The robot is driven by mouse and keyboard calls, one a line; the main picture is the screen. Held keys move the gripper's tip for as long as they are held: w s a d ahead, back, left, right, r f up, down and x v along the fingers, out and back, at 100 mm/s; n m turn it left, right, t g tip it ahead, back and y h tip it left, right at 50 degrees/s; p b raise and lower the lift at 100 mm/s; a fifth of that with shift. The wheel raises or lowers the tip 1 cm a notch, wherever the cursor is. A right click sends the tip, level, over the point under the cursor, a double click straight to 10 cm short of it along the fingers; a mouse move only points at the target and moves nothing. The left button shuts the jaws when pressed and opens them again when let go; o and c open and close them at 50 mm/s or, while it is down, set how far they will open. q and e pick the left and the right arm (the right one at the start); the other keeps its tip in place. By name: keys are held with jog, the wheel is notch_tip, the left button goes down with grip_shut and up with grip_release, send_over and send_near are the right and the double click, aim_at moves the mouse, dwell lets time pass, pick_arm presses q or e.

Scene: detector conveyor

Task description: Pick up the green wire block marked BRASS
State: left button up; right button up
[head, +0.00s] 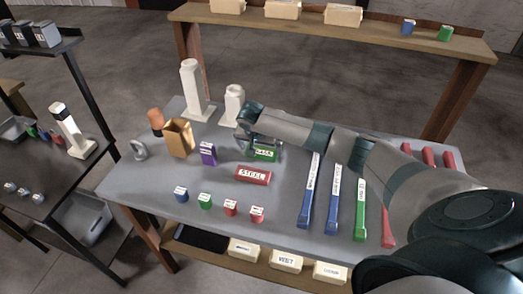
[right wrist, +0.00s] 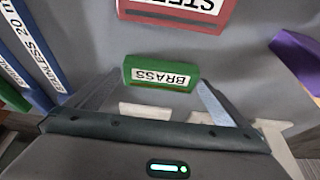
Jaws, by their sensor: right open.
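The green wire block marked BRASS (head: 267,154) lies on the grey table, partly hidden behind my right gripper in the head view. In the right wrist view the BRASS block (right wrist: 160,66) lies with its white label facing the camera, upside down. My right gripper (head: 251,146) is at the block. In the right wrist view my right gripper (right wrist: 160,84) is open, with one finger toward each end of the block. I cannot tell whether the fingers touch it. My left gripper is not in view.
A red STEEL block (head: 252,175) lies just in front of the green block. A purple block (head: 208,153) and a tan open box (head: 179,138) stand to the left. Long blue, green and red labelled bars (head: 311,190) lie to the right. Small cubes (head: 205,201) line the front.

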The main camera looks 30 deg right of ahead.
jog(key=shift+w+d+f, duration=0.15)
jog(key=shift+d+f, duration=0.05)
jog(key=shift+f, duration=0.4)
jog(key=shift+c, duration=0.6)
jog(key=c, duration=0.7)
jog(key=shift+r, duration=0.15)
jog(key=shift+r+b, duration=0.4)
jog(key=shift+r, duration=0.15)
notch_tip(320, 180, up, 2)
jog(key=shift+w+r+b, duration=0.1)
jog(key=shift+r+b, duration=0.15)
jog(key=shift+b, duration=0.4)
jog(key=s+d+r+b, duration=0.1)
jog(key=s+d+r, duration=0.1)
jog(key=s, duration=0.3)
jog(key=s+d+r+b, duration=0.2)
jog(key=s+r, duration=0.3)
jog(key=s, duration=0.1)
jog(key=shift+d, duration=0.3)
jog(key=shift+w+r, duration=0.1)
